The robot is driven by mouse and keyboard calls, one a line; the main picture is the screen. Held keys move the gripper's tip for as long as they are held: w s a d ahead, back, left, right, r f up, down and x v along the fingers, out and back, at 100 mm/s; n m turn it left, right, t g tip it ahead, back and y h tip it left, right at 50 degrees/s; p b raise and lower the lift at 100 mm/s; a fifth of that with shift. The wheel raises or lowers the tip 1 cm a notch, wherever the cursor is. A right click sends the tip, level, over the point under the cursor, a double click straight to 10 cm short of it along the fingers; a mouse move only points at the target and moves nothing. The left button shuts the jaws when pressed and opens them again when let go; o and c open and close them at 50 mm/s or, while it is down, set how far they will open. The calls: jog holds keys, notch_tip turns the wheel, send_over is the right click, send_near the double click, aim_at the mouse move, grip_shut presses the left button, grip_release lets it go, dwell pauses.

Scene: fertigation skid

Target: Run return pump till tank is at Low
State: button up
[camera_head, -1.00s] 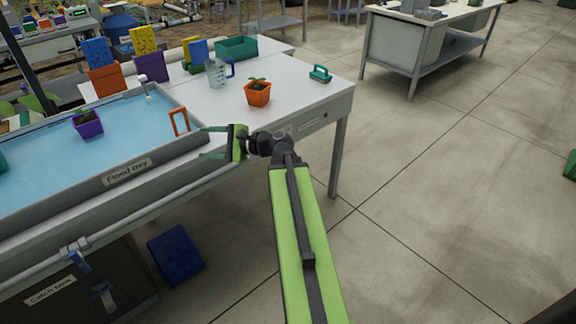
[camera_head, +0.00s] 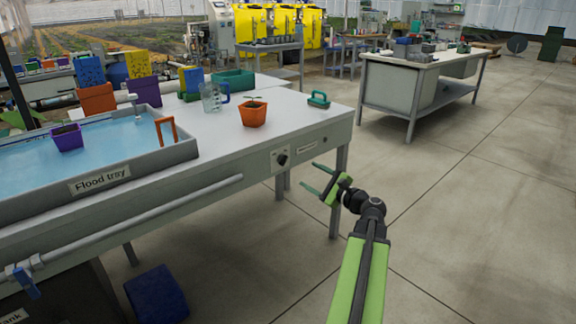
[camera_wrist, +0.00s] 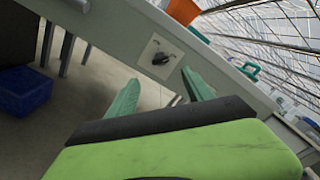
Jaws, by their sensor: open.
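A black rotary knob (camera_head: 283,160) sits on a pale plate on the front face of the white bench, right of the flood tray (camera_head: 100,181). It also shows in the wrist view (camera_wrist: 160,58), ahead of the fingers. My gripper (camera_head: 312,178) is open and empty, in front of the bench and to the right of the knob, apart from it. The two green fingers also show in the wrist view (camera_wrist: 160,95). The flood tray holds blue water. The catch tank (camera_head: 60,295) is a dark box below at the lower left, mostly cut off, so its level cannot be seen.
A pipe with a blue-handled valve (camera_head: 25,283) runs along the bench front. An orange pot (camera_head: 253,113), a clear jug (camera_head: 211,97) and a teal-handled item (camera_head: 318,99) stand on top. A blue box (camera_head: 157,295) lies on the floor. Floor to the right is free.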

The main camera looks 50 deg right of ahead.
aim_at(285, 161)
jog(key=w, duration=0.8)
jog(key=w+d, duration=0.1)
jog(key=w, duration=0.3)
jog(key=shift+w, duration=0.2)
grip_shut()
